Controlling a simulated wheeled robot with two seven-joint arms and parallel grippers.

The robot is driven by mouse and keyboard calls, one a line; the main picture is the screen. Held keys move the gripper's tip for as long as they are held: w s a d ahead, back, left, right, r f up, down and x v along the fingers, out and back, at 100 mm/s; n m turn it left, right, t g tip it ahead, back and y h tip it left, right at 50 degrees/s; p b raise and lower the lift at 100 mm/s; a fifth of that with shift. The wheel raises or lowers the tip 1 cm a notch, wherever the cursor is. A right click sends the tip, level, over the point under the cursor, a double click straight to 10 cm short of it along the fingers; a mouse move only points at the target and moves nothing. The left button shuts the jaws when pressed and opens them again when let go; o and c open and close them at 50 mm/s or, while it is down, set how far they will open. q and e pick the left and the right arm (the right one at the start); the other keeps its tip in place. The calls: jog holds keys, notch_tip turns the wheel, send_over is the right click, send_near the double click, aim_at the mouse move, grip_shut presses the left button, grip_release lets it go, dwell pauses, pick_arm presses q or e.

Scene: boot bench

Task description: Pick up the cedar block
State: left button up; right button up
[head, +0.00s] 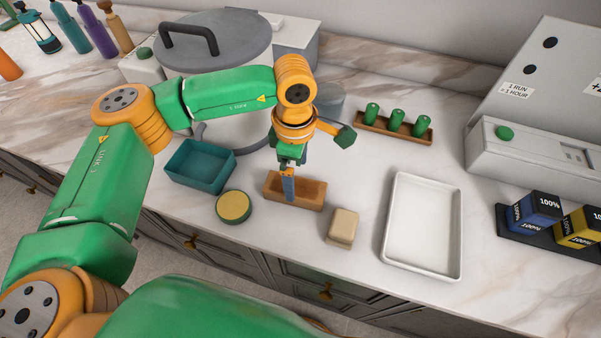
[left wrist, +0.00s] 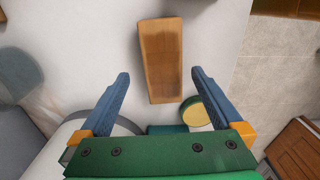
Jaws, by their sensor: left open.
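The cedar block, a brown oblong wooden block (head: 313,194), lies on the white marble counter near its front edge. In the left wrist view the block (left wrist: 160,48) lies lengthwise ahead of the fingers, its near end showing between them. My left gripper (head: 288,188) points down over the block, and its blue finger hides part of it in the head view. The left wrist view shows the two fingers (left wrist: 161,74) spread apart with nothing held. I cannot tell the exact height above the block. My right gripper is not in view.
A teal bin (head: 194,179) and a yellow-topped round tin (head: 233,206) are left of the block. A beige block (head: 342,228) and white tray (head: 423,222) are right. A wooden rack (head: 383,129) with green cylinders stands behind. Counter between block and rack is clear.

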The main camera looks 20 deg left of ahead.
pick_arm(q)
jog(key=shift+s+a+f+p, duration=0.1)
jog(key=shift+s+f+p, duration=0.2)
jog(key=shift+f+p, duration=0.25)
jog(key=shift+s+f+p, duration=0.25)
jog(key=shift+f+p, duration=0.15)
jog(key=shift+p, duration=0.25)
notch_tip(320, 180, down, 3)
jog(key=shift+r, duration=0.1)
jog(key=shift+w+f, duration=0.25)
jog(key=shift+f, duration=0.05)
jog(key=shift+w, duration=0.15)
jog(key=shift+c, duration=1.1)
jog(key=shift+s, duration=0.2)
jog(key=c, duration=1.1)
jog(key=shift+c, duration=1.3)
jog(key=shift+w, duration=0.15)
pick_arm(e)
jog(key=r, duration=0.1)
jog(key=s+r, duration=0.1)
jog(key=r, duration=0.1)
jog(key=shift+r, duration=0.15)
pick_arm(q)
jog(key=shift+r, duration=0.15)
